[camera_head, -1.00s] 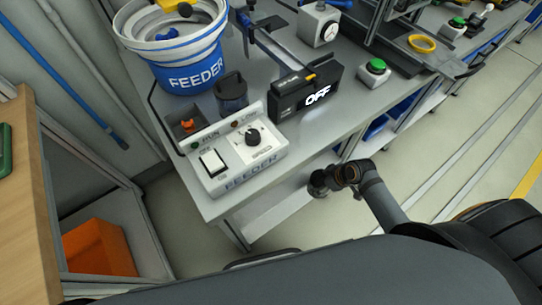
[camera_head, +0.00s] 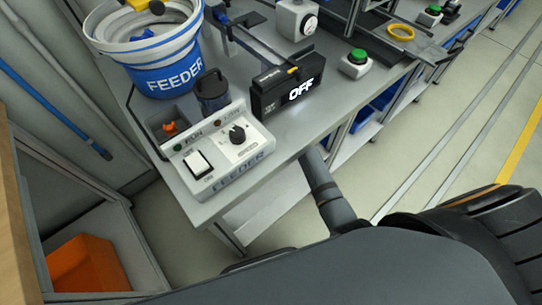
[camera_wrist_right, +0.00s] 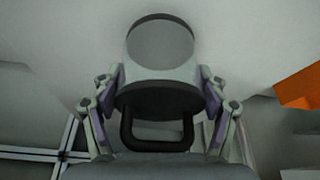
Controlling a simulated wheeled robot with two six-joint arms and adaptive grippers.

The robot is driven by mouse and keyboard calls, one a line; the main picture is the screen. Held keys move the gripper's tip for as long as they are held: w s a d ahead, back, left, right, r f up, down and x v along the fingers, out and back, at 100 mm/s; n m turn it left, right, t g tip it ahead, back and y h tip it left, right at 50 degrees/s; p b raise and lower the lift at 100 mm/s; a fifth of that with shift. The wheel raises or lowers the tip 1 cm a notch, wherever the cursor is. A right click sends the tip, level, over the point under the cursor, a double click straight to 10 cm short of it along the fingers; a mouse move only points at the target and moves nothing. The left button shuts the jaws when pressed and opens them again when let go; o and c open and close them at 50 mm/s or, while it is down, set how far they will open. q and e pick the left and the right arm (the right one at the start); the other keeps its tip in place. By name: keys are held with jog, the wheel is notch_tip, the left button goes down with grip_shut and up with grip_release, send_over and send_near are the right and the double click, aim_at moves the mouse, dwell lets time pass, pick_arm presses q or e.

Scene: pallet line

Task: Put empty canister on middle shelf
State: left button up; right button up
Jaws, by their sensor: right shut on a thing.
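My right gripper (camera_wrist_right: 159,80) is shut on a canister (camera_wrist_right: 160,42) in the right wrist view. The canister is a pale, clear-looking cylinder with a dark end and a dark loop handle towards the wrist. In the head view, the right gripper and held canister are hidden; only part of my arm shows beside the bench. A rack stands at the left, with a wooden top (camera_head: 12,215) and a grey shelf level (camera_head: 135,260) below it. I cannot tell whether that level is the middle shelf. My left gripper is not in view.
An orange bin (camera_head: 88,265) stands inside the rack; an orange part (camera_wrist_right: 300,88) shows at the right wrist view's edge.

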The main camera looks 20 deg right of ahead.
jog(key=shift+w+a+f, duration=0.25)
jog(key=shift+f, duration=0.2)
jog(key=shift+w+a+f, duration=0.2)
jog(key=shift+w+f, duration=0.05)
jog(key=shift+f, duration=0.15)
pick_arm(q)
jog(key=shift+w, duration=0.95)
pick_arm(e)
jog(key=shift+d, duration=0.1)
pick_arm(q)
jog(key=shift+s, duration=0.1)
pick_arm(e)
jog(key=o, duration=1.2)
jog(key=shift+f, duration=0.1)
